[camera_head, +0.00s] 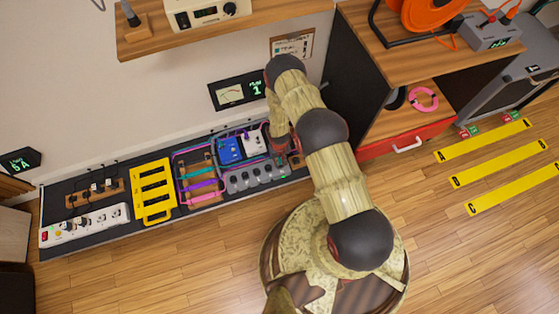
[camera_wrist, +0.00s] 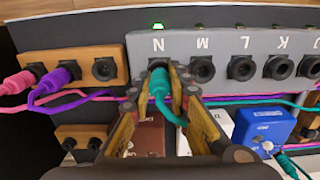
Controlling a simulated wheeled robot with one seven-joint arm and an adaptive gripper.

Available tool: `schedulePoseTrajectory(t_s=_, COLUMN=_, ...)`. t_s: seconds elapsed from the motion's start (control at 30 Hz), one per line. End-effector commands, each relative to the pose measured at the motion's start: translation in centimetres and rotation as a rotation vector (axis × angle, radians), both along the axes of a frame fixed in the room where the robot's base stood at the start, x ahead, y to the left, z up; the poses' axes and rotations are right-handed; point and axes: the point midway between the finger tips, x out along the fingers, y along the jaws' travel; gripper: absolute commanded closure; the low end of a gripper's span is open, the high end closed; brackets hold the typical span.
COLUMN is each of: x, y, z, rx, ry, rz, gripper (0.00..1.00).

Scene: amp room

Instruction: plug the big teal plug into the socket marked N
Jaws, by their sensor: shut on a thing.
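The teal plug (camera_wrist: 159,84) is between the two fingers of my gripper (camera_wrist: 161,78), which is shut on it in the wrist view. Its teal cable curves down and right between the fingers. The plug points at the socket marked N (camera_wrist: 156,63) on the grey socket panel (camera_wrist: 215,45), with its front end at the socket mouth. I cannot tell how deep it sits. The letters appear upside down. A green light (camera_wrist: 158,26) glows above N. In the head view, my gripper (camera_head: 281,146) is at the right end of the grey panel (camera_head: 252,181), and the plug is hidden.
Wooden holder (camera_wrist: 88,62) beside the panel has a pink plug (camera_wrist: 22,80) and a purple plug (camera_wrist: 62,76). Blue pedal (camera_wrist: 262,128) and white pedal (camera_wrist: 214,122) are close by. Free sockets M and L lie right of N. Cabinet (camera_head: 355,75) stands right of my arm.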

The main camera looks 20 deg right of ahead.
Motion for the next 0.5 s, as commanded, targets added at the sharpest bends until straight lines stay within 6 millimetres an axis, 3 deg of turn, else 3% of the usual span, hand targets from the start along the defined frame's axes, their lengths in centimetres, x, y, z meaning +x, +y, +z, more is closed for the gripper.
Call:
schedulePoseTrajectory(t_s=0.37, x=0.0, y=0.0, z=0.0, rx=0.0, ry=0.0, rz=0.0, gripper=1.0)
schedulePoseTrajectory(t_s=0.4, x=0.0, y=0.0, z=0.0, rx=0.0, ry=0.0, rz=0.0, gripper=0.81)
schedulePoseTrajectory(t_s=0.5, x=0.0, y=0.0, z=0.0, rx=0.0, ry=0.0, rz=0.0, gripper=0.76)
